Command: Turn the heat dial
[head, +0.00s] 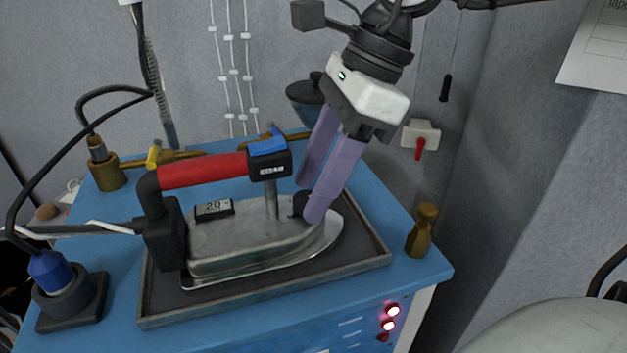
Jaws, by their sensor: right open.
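An iron with a red handle (203,171) and a grey metal body (225,240) lies on a dark tray. The black heat dial (299,204) sits on top of the iron's body towards its right end, partly hidden by a purple finger. My right gripper (309,198) comes down from above with its two purple fingers apart, their tips close around the dial. Whether the fingertips touch the dial cannot be told. A small display (214,209) on the body reads about 20. My left gripper is not in view.
The tray's rim (265,298) surrounds the iron on the blue cabinet top (385,226). A brown wooden object (422,230) stands at the right corner. A blue-and-black device (66,290) stands at the left, with black cables above. Red lights (391,317) glow on the cabinet's front.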

